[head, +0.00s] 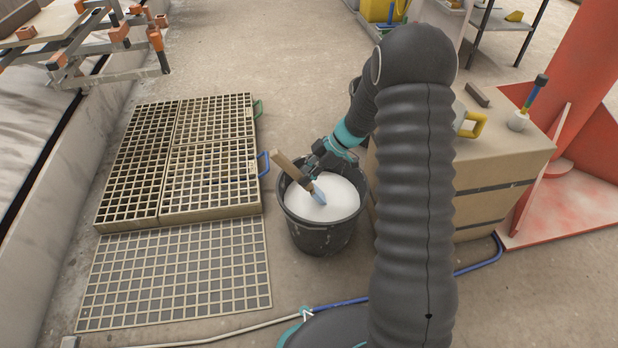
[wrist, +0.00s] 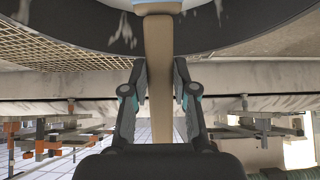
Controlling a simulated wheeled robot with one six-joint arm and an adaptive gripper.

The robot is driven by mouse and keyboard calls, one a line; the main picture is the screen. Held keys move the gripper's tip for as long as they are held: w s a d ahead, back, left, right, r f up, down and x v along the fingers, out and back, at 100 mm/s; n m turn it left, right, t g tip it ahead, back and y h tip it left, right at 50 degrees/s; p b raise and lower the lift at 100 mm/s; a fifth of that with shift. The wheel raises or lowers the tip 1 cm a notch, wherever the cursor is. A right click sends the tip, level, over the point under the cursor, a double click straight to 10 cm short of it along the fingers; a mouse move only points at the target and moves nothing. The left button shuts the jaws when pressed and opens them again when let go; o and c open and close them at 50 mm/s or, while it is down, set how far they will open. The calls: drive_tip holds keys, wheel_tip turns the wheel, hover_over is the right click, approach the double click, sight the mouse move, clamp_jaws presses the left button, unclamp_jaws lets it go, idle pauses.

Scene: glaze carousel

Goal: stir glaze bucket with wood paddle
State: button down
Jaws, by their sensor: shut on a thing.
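The glaze bucket (head: 322,232) is a dark round bucket on the floor, nearly full of white glaze (head: 336,196). The wood paddle (head: 290,165) is tan and slanted, with its lower end at the glaze surface inside the bucket; how deep it goes is hidden. My gripper (head: 313,170) is above the bucket's back rim, shut on the paddle. In the wrist view the paddle (wrist: 159,75) runs upright between the two fingers of my gripper (wrist: 160,75), and the bucket's dark rim (wrist: 110,30) arches across the top.
Slatted grates (head: 210,150) lie left of the bucket, with a flat mesh (head: 175,275) in front. A blue hose (head: 480,262) crosses the floor. Floor behind the bucket is clear.

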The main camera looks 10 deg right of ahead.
sight(285, 157)
drive_tip(key=shift+a+r, duration=0.85)
drive_tip(key=shift+r, duration=0.55)
drive_tip(key=shift+a+r, duration=0.85)
drive_tip(key=shift+r, duration=0.5)
drive_tip(key=shift+a+r, duration=0.85)
drive_tip(key=shift+r, duration=0.55)
drive_tip(key=shift+r+p, duration=0.75)
drive_tip(key=shift+r, duration=1.7)
